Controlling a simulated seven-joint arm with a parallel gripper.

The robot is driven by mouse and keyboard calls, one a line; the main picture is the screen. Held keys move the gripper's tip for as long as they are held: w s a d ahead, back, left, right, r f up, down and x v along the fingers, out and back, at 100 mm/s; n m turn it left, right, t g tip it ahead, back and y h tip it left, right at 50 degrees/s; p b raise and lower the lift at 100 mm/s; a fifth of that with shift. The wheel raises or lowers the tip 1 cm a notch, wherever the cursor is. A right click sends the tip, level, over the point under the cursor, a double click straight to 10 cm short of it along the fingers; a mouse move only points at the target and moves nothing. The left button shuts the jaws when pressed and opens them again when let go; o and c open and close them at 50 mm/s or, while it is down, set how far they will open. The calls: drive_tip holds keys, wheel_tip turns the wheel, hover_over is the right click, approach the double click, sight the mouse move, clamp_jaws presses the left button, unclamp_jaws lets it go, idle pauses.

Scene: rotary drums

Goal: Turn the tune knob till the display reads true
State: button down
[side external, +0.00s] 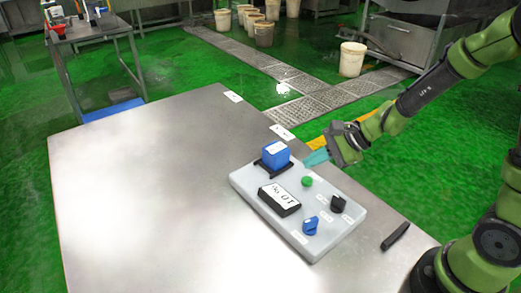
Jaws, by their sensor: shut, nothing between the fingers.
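A light grey panel (244,185) lies on the metal table. It carries a blue knob (310,226) and a black knob (338,204), each with small white labels too small to read, so I cannot tell which is the tune knob. A black display block (279,199) with a white face sits left of the knobs; its characters are turned and I cannot read them surely. My gripper (314,158), with teal fingers, is shut and empty. It shows at the panel's back edge, behind the green button and apart from both knobs.
A blue cube (275,154) sits in a black holder on the panel, left of my gripper. A green button (307,181) is between them and the knobs. A black bar (395,236) lies at the table's right edge. The table's left side (140,190) is clear.

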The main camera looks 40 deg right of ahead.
drive_tip(key=shift+r, duration=1.3)
drive_tip(key=shift+s+a+f, duration=0.1)
drive_tip(key=shift+s+f, duration=0.05)
drive_tip(key=shift+s, duration=0.1)
drive_tip(key=s+d+r+n+h, duration=0.1)
drive_tip(key=s+r+n+h, duration=0.3)
drive_tip(key=s+r+n, duration=0.8)
drive_tip(key=s+n, duration=0.2)
drive_tip(key=shift+s+d+r+n, duration=0.15)
drive_tip(key=shift+d+r+n, duration=0.15)
drive_tip(key=shift+d+r, duration=0.1)
